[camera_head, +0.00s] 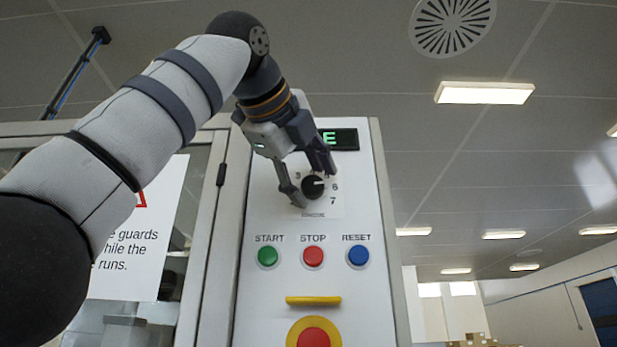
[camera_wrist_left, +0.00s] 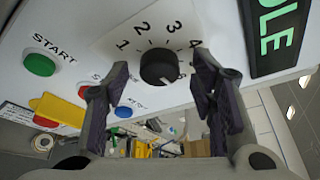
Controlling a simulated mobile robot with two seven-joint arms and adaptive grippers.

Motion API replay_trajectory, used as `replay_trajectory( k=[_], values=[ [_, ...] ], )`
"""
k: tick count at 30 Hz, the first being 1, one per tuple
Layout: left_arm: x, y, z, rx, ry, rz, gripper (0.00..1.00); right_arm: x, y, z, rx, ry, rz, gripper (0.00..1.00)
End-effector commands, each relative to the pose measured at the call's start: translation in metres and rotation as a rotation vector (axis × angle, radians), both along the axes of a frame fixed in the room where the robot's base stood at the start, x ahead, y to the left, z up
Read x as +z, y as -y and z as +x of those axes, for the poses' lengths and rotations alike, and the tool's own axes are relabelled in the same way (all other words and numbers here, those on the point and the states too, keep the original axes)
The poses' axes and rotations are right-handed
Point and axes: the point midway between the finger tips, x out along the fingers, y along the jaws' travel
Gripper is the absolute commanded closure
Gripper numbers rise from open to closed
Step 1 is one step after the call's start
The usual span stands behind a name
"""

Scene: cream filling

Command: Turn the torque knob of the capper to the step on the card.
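The torque knob (camera_head: 313,188) is a round black dial on the white capper panel (camera_head: 262,205), with printed step numbers around it. In the head view its white mark points right, roughly toward the 6; the exact step is hard to tell. In the left wrist view the knob (camera_wrist_left: 158,67) sits between the two fingertips of my left gripper (camera_wrist_left: 160,68). That gripper (camera_head: 311,185) is open, one finger on each side of the knob, with a visible gap to it. Some numbers are hidden by the fingers. No step card is recognisable. My right gripper is not in view.
Below the knob are the green START (camera_head: 267,256), red STOP (camera_head: 313,257) and blue RESET (camera_head: 358,255) buttons. A yellow bar (camera_head: 313,300) and a red emergency button (camera_head: 313,338) sit lower. A green-lettered display (camera_head: 339,139) is above. A guard sign (camera_head: 135,250) hangs at left.

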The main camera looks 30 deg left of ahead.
Motion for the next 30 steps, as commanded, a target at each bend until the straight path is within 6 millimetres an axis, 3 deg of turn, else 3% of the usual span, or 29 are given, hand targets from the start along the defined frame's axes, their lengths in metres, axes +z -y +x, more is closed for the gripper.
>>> replay_trajectory(
  k=[5, 18, 24, 30],
  values=[
    [0.001, 0.003, -0.007, -0.004, -0.002, 0.001, 0.49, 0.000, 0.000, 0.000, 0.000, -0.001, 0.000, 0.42],
    [0.019, 0.022, -0.095, -0.006, -0.002, -0.001, 0.49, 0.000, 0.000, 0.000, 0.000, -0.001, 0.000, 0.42],
    [0.023, 0.025, -0.111, -0.002, 0.002, 0.002, 0.49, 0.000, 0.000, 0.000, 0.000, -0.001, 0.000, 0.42],
    [0.023, 0.025, -0.115, 0.000, -0.001, 0.000, 0.49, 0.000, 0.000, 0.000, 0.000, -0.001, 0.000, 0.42]
  ],
)
